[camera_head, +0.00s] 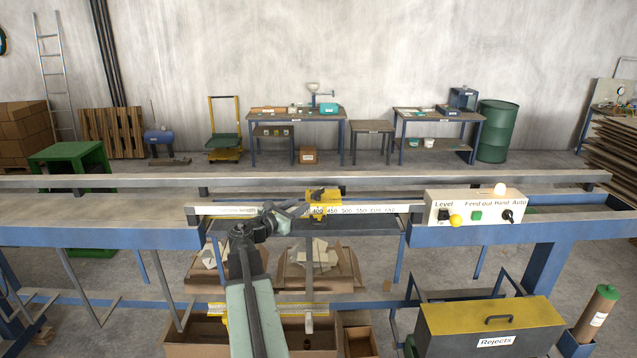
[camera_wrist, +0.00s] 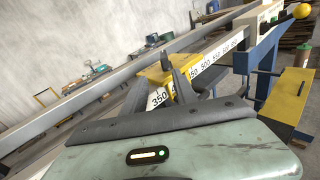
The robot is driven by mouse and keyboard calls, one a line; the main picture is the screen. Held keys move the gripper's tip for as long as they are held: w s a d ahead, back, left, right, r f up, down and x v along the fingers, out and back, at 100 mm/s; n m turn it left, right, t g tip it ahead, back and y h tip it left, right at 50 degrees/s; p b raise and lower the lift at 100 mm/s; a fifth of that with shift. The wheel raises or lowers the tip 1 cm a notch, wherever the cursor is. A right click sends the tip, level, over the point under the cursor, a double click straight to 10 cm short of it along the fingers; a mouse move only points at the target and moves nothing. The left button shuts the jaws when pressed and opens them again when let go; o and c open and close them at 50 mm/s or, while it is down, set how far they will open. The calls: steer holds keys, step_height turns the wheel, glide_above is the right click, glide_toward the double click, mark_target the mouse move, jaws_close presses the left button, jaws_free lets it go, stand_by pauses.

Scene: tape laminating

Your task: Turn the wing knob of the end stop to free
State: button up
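The yellow end stop (camera_head: 322,208) sits on the white numbered scale rail (camera_head: 375,210) of the blue bench, near the 400 to 450 marks. Its small dark wing knob (camera_head: 318,194) is on top; its exact angle is too small to tell. In the wrist view, the end stop (camera_wrist: 154,74) and the dark knob (camera_wrist: 165,61) show just beyond the fingertips. My gripper (camera_head: 301,208) is in front and to the left of the end stop. Its two dark fingers (camera_wrist: 160,83) are spread apart with nothing held. I cannot tell whether a finger touches the end stop.
A control box (camera_head: 475,207) with a yellow button and switches stands on the bench to the right. A long grey rail (camera_head: 420,180) runs behind the scale. A yellow-topped rejects bin (camera_head: 490,318) and cardboard boxes (camera_head: 318,268) stand below.

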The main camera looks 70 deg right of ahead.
mark_target(318, 191)
steer(key=shift+s+d+r+n+h, duration=0.3)
steer(key=shift+s+d+r+n, duration=0.35)
steer(key=shift+s+r, duration=0.2)
steer(key=x, duration=0.8)
steer(key=shift+f, duration=0.15)
steer(key=shift+a, duration=0.15)
jaws_close()
